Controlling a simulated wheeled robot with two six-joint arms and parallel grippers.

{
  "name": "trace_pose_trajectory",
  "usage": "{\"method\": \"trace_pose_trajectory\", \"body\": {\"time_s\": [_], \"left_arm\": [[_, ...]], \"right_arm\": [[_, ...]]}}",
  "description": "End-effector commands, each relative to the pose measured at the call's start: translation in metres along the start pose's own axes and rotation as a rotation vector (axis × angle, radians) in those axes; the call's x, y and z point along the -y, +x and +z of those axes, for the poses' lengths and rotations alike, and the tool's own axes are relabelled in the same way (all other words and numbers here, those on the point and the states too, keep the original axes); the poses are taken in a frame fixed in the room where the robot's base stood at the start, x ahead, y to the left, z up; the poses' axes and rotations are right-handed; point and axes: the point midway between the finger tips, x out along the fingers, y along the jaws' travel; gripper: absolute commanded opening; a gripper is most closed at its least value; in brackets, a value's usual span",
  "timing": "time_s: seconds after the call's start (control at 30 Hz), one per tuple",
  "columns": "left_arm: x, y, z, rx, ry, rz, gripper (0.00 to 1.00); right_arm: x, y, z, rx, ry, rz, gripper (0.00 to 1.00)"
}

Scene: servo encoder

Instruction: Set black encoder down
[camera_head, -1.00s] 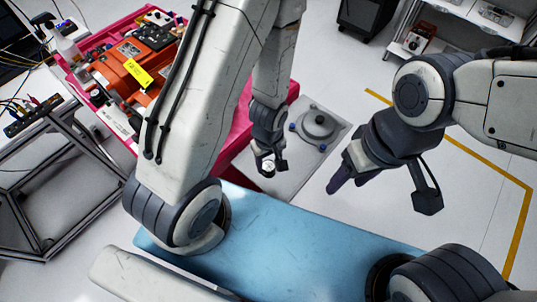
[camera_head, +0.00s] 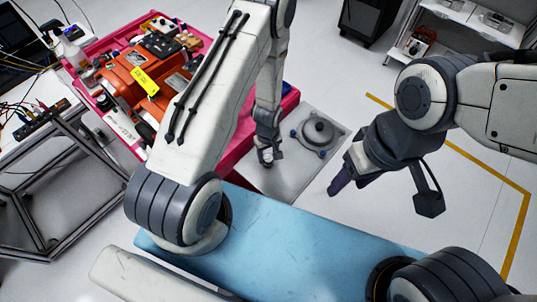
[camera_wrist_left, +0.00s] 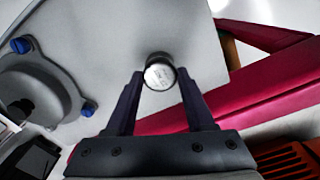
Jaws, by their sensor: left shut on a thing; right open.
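The black encoder (camera_wrist_left: 160,72), a small round part with a pale labelled face, is between the fingertips of my left gripper (camera_wrist_left: 160,80) in the left wrist view. My left gripper (camera_head: 266,156) is shut on it. In the head view the gripper points down over the grey plate (camera_head: 290,178), left of the round fixture; the encoder is mostly hidden there. I cannot tell whether it touches the plate. My right gripper (camera_head: 385,188) is open and empty, to the right of the plate.
The round grey fixture (camera_head: 319,132) with blue knobs sits on the plate; it also shows in the left wrist view (camera_wrist_left: 40,80). A pink-red cart (camera_head: 240,135) with an orange machine (camera_head: 128,82) stands at left. Bare plate lies in front of the fixture.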

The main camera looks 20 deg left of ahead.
Motion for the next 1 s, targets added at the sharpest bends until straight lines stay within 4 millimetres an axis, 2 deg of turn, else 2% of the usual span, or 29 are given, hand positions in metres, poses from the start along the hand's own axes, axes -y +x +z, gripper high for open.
{"method": "trace_pose_trajectory", "body": {"time_s": [0.13,0.33,0.37,0.4,0.43,0.8,1.0], "left_arm": [[0.0,0.01,0.0,0.0,0.001,0.0,0.0],[-0.001,0.012,0.0,-0.001,0.001,0.001,0.0],[0.0,0.012,0.0,-0.001,0.001,0.001,0.61],[0.0,0.012,0.0,-0.001,0.001,0.001,0.77],[0.0,0.012,0.0,-0.001,0.001,0.001,0.84],[-0.001,0.009,0.0,-0.002,0.0,0.002,0.84],[-0.001,-0.011,-0.001,-0.004,0.0,0.005,0.84]], "right_arm": [[0.0,-0.006,0.0,0.0,-0.001,0.0,0.57],[0.0,-0.005,0.0,0.0,-0.001,0.0,0.57],[0.0,-0.004,0.0,0.0,-0.001,0.0,0.57],[0.0,-0.004,0.0,0.0,-0.001,0.0,0.57],[0.0,-0.004,0.0,0.0,-0.001,0.0,0.57],[0.0,-0.004,0.0,0.0,-0.001,0.0,0.57],[0.0,0.005,0.0,0.0,0.001,0.0,0.57]]}}
